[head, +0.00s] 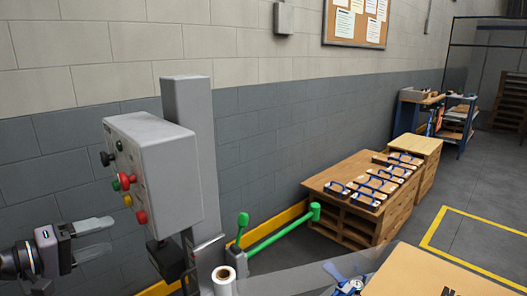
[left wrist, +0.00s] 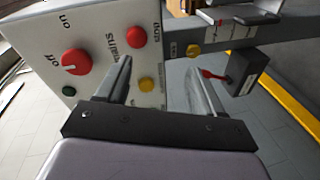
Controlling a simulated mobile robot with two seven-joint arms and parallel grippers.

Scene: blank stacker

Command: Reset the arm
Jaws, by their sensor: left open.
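My left gripper (head: 110,236) is at the lower left of the head view, its two pale fingers apart and nothing between them. It is to the left of and below the grey control box (head: 172,180), apart from it in that view. In the left wrist view the two fingers (left wrist: 160,76) are spread in front of the box's button panel (left wrist: 100,22). The panel has a large red knob (left wrist: 75,62), a red button (left wrist: 134,41), a yellow button (left wrist: 146,84) and a small green one (left wrist: 69,91). The right gripper is not in view.
A grey column (head: 190,98) carries the box beside the block wall. A green bar (head: 283,232) and a white roll (head: 224,277) are low beside it.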

